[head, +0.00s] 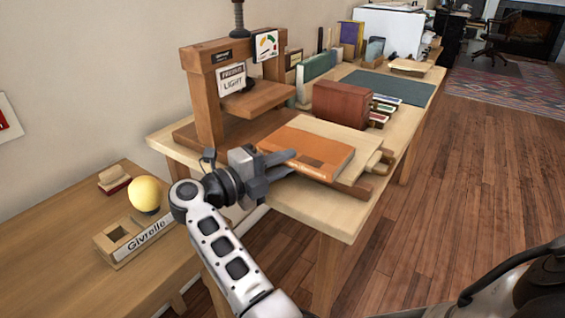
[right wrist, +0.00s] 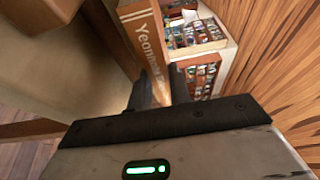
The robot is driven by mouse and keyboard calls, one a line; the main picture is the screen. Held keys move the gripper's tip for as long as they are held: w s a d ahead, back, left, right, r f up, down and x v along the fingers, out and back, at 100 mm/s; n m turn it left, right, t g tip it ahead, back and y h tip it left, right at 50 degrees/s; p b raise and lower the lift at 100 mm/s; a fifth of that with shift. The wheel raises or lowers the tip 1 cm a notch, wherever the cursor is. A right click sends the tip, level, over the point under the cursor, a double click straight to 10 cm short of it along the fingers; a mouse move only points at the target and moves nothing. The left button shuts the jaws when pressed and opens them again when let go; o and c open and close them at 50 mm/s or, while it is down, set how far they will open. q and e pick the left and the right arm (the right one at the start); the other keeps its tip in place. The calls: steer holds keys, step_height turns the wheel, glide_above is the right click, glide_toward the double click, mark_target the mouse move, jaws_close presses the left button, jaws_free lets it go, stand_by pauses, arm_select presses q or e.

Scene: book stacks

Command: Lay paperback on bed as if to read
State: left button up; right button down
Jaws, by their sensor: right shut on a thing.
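An orange paperback (head: 312,152) with white lettering on its spine lies flat, or nearly so, over pale wooden boards (head: 345,136) near the table's front. My right gripper (head: 287,163) is at its left front edge, shut on it. In the right wrist view the fingers (right wrist: 161,92) close around the end of the lettered paperback spine (right wrist: 147,38). A wooden press (head: 206,95) with a screw stands just behind and left; its flat base (head: 186,131) shows beside the paperback. I cannot tell which surface is the bed. My left gripper is not in view.
The pale table (head: 318,216) also holds a brown box-like block (head: 341,104), small books, and a dark green mat (head: 390,87). A lower desk (head: 72,218) at left holds a yellow ball (head: 145,193) and a name block (head: 135,240). Wooden floor is clear at right.

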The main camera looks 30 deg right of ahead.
steer(key=shift+f, duration=0.15)
steer(key=c, duration=1.2)
jaws_free()
steer(key=shift+a, duration=0.1)
